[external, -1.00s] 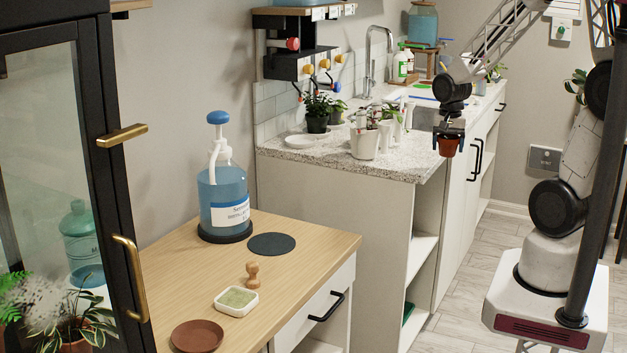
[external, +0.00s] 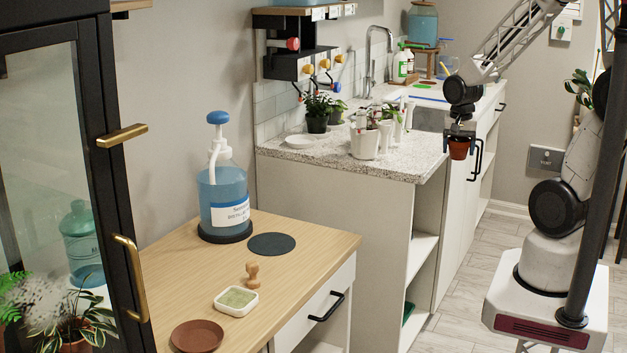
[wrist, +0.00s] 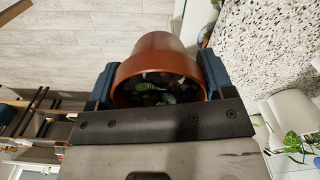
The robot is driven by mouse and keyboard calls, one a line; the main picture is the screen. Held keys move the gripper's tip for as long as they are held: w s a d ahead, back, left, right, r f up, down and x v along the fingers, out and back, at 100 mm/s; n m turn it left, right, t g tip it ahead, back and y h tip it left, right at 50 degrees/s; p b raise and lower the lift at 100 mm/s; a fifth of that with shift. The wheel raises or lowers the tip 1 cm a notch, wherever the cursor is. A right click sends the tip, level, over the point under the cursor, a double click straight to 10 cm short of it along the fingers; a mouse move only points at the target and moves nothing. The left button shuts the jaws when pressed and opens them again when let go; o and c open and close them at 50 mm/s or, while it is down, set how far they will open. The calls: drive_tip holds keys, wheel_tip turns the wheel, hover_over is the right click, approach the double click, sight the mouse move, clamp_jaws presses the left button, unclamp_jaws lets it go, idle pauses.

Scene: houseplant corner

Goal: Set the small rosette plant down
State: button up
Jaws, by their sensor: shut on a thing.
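A small terracotta pot (external: 459,149) hangs in my gripper (external: 460,137) in the external view, in the air just right of the stone counter's front corner. In the wrist view the pot (wrist: 155,62) sits between both fingers of my gripper (wrist: 158,82), which is shut on it. Dark soil and a few small green leaves show inside its rim; most of the rosette plant is hidden. A brown saucer (external: 197,336) lies empty on the wooden counter at the lower left.
The wooden counter (external: 290,280) holds a blue pump bottle (external: 224,200), a dark round mat (external: 271,244), a stamp (external: 252,273) and a white dish (external: 236,301).

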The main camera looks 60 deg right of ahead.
drive_tip(key=shift+w, duration=0.1)
drive_tip(key=shift+w+a+f+n, duration=0.1)
drive_tip(key=shift+w+a+n, duration=0.35)
drive_tip(key=shift+w, duration=0.1)
drive_tip(key=w+a+f+n, duration=0.2)
drive_tip(key=w+a+n, duration=0.35)
drive_tip(key=a, duration=0.35)
drive_tip(key=w+a+f+n, duration=0.3)
drive_tip(key=w+a+n, duration=0.1)
drive_tip(key=w+a, duration=0.4)
drive_tip(key=w+a+f+n, duration=0.1)
drive_tip(key=a+n, duration=0.3)
drive_tip(key=a, duration=0.7)
drive_tip(key=a+f+n, duration=0.3)
drive_tip(key=a+f, duration=0.1)
drive_tip(key=a, duration=0.7)
drive_tip(key=shift+w+a+f+n, duration=0.15)
drive_tip(key=shift+w+f+n, duration=0.15)
drive_tip(key=shift+w+n, duration=0.1)
drive_tip(key=shift+w, duration=0.15)
drive_tip(key=w+a, duration=0.2)
drive_tip(key=w, duration=0.2)
drive_tip(key=w+a+f, duration=0.1)
drive_tip(key=w+a, duration=0.1)
drive_tip(key=w, duration=0.3)
drive_tip(key=w+a, duration=0.2)
drive_tip(key=w, duration=0.3)
drive_tip(key=shift+w+a+f, duration=0.15)
drive_tip(key=shift+w+f, duration=0.05)
drive_tip(key=shift+f, duration=0.05)
